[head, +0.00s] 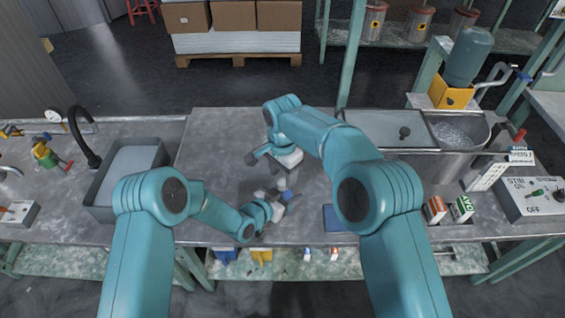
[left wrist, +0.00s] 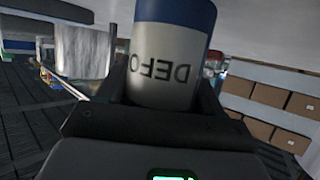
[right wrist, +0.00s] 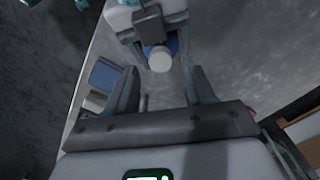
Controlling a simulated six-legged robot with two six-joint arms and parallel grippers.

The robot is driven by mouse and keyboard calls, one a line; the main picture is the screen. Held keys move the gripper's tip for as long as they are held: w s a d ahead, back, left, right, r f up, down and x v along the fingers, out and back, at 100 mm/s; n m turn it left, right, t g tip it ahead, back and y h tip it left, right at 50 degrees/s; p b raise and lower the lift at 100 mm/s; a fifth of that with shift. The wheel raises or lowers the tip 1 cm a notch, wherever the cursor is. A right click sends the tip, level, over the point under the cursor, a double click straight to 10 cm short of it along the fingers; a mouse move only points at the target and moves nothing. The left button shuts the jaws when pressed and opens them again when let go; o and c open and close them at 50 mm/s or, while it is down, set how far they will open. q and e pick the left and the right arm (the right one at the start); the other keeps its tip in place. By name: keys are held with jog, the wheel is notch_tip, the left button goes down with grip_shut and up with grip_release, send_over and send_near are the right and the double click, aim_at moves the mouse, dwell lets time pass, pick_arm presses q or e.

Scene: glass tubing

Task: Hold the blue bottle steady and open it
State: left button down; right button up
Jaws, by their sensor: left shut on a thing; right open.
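The blue bottle (head: 288,196) is low in the middle of the head view, mostly hidden by my grippers. In the left wrist view the bottle (left wrist: 172,65) is white with a blue band and dark letters, between the fingers of my left gripper (left wrist: 165,92). My left gripper (head: 275,203) is shut on its body. In the right wrist view the bottle's round white cap (right wrist: 160,60) faces the camera, with blue around it. My right gripper (right wrist: 166,78) is open, its fingers apart with the cap ahead between them. In the head view my right gripper (head: 286,178) points down near the bottle.
A grey sink basin (head: 103,190) is left on the bench. A blue pad (head: 334,218) lies right of the bottle near the front edge. Small cartons (head: 436,209) and a switch box (head: 530,199) stand far right. The bench (head: 215,135) behind my left gripper is clear.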

aim_at(283, 197)
jog(key=shift+f, duration=1.4)
grip_shut()
jog(key=shift+n, duration=1.7)
jog(key=shift+o, duration=0.2)
grip_release()
jog(key=shift+r, duration=0.1)
